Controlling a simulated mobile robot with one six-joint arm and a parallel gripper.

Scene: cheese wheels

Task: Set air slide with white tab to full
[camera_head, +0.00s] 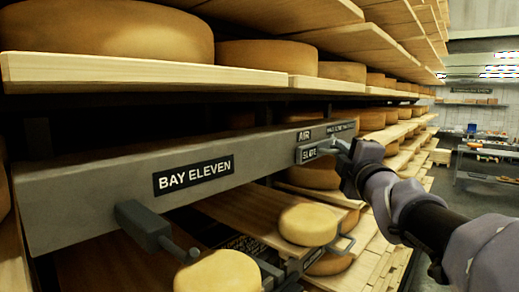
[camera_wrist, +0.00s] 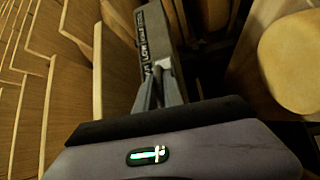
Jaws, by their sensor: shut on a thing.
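The air slide sits at the far end of the grey rail, beside the small AIR plate (camera_head: 304,134) and a SLATE plate (camera_head: 309,153). Its white tab (camera_wrist: 164,64) shows between my fingertips in the wrist view. My gripper (camera_head: 335,147) is at the rail's face, just right of the SLATE plate. In the wrist view my gripper (camera_wrist: 160,75) is shut on the white tab. The fingers hide much of the tab, and its setting cannot be read. A dark plate with small lettering (camera_head: 341,127) lies above the tab.
The grey rail (camera_head: 110,195) carries a BAY ELEVEN sign (camera_head: 194,175) and a dark grey block with a handle (camera_head: 143,226). Shelf boards with cheese wheels (camera_head: 105,30) run above. Lower cheeses (camera_head: 308,225) stand below the rail. The aisle at right is open.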

